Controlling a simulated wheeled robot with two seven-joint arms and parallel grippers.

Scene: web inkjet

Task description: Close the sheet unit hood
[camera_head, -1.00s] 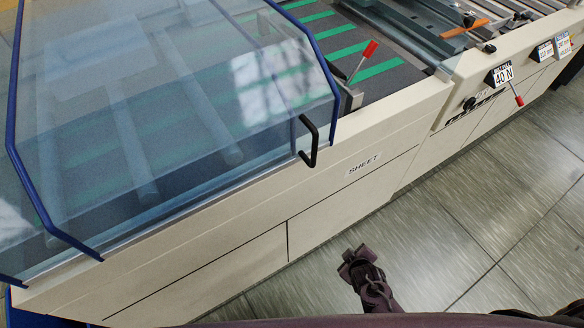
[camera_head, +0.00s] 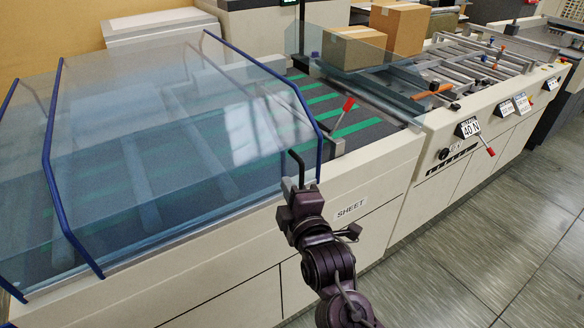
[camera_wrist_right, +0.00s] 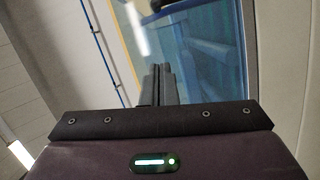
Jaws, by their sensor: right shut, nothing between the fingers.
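The sheet unit hood (camera_head: 170,150) is a clear blue-tinted cover with dark blue frame bars, at the left of the head view. Its lower edge runs along the front top edge of the cream machine marked SHEET; I cannot tell whether a gap remains there. A black bent handle (camera_head: 297,158) stands at its front right corner. My right gripper (camera_head: 298,184) is shut and empty at the lower part of this handle, hiding part of it; contact is unclear. In the right wrist view its fingers (camera_wrist_right: 159,82) are together, before the blue hood (camera_wrist_right: 205,60). My left gripper is not in view.
A red-tipped lever (camera_head: 348,104) stands beside the hood over the green-striped bed (camera_head: 362,127). A second red-tipped lever (camera_head: 490,151) is by the 40 N sign (camera_head: 469,128). Cardboard boxes (camera_head: 398,28) stand behind. The tiled floor (camera_head: 480,230) in front is clear.

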